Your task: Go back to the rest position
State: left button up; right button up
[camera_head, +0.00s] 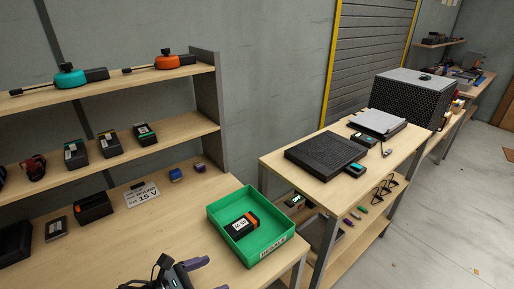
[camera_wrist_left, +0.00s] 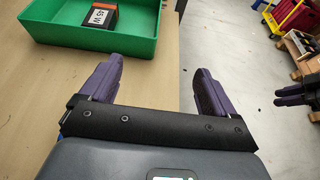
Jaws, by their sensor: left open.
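My left gripper (camera_head: 215,271) is at the bottom of the head view, low over the wooden bench and in front of the green tray (camera_head: 268,253). In the left wrist view its two purple fingers (camera_wrist_left: 160,70) stand wide apart with nothing between them. A black and orange charger box (camera_head: 241,226) with a white label lies inside the tray, apart from the gripper; it also shows in the left wrist view (camera_wrist_left: 100,15). Purple fingers, apparently of my right gripper (camera_wrist_left: 290,95), show at the right edge of the left wrist view; their opening is unclear.
A sign reading 15 V (camera_head: 142,195) and small blocks (camera_head: 176,175) lie on the bench behind the tray. Shelves above hold boxes (camera_head: 109,144) and teal and orange devices (camera_head: 167,61). A second table (camera_head: 290,160) with black equipment stands to the right.

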pick_arm(q)
jog(key=shift+n+g, duration=0.4)
jog(key=shift+g, duration=0.1)
jog(key=s+f, duration=0.1)
jog(key=s+d+f, duration=0.1)
jog(key=s, duration=0.1)
jog(key=s+f+p, duration=0.1)
jog(key=f, duration=0.1)
jog(key=shift+s+d, duration=0.15)
jog(key=shift+d, duration=0.15)
jog(key=s+d+n+t+p, duration=0.1)
jog(key=s+d+n+p, duration=0.3)
jog(key=s+d+n, duration=0.3)
jog(key=s+a+f+m+g+y+p, duration=0.2)
jog(key=s+a+m+y, duration=0.45)
jog(key=m, duration=1.15)
jog(key=s+a+f+m+g+y, duration=0.3)
jog(key=s+a+m, duration=0.4)
jog(key=a+m, duration=0.75)
notch_tip(320, 180, up, 39)
jog(key=d+m+y+p, duration=0.1)
jog(key=d+m+p, duration=0.1)
jog(key=p, duration=3.6)
jog(key=shift+d+r+m, duration=0.15)
jog(key=shift+d+m, duration=0.25)
jog(key=shift+m, duration=0.05)
pick_arm(e)
notch_tip(320, 180, up, 46)
jog(key=shift+f, duration=0.25)
